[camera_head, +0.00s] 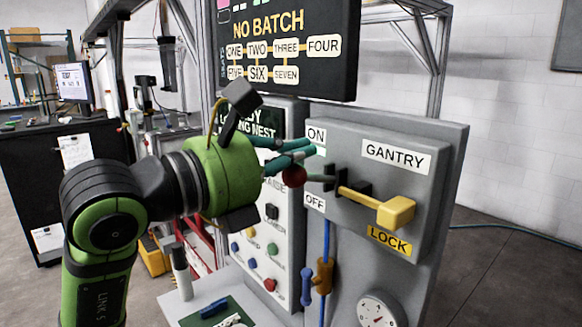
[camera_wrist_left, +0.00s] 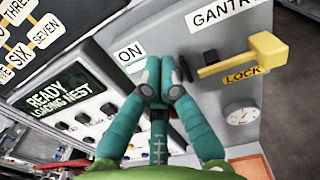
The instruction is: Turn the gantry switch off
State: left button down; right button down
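The gantry switch is on a grey box with a GANTRY label (camera_head: 396,156). Its red ball knob (camera_head: 294,176) sticks out on a short grey stem, at a height between the ON label (camera_head: 316,136) and the OFF label (camera_head: 315,202). My left gripper (camera_head: 302,150), with teal fingers, is right at the knob, with fingertips over and just above it. In the left wrist view the fingertips (camera_wrist_left: 163,78) are close together and hide the knob. Whether they grip or touch it cannot be told. My right gripper is not in view.
A yellow handle (camera_head: 397,212) projects from the box above the LOCK label (camera_head: 389,240). A button panel (camera_head: 262,215) stands left of the box. A NO BATCH screen (camera_head: 285,45) hangs above. A gauge (camera_head: 381,309) sits below. Open floor lies at right.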

aim_at(284, 179)
pick_arm(q)
jog(key=f, duration=0.1)
jog(key=b, duration=0.1)
jog(key=f, duration=0.1)
jog(key=shift+w+d+f+b, duration=0.15)
jog(key=shift+d+f+b, duration=0.1)
jog(key=shift+f+b, duration=0.6)
jog(key=shift+r, duration=0.3)
jog(key=shift+s+a+r+p, duration=0.4)
jog(key=shift+s+a+r, duration=0.2)
jog(key=shift+a, duration=0.2)
jog(key=b+v, duration=0.2)
jog(key=v, duration=0.5)
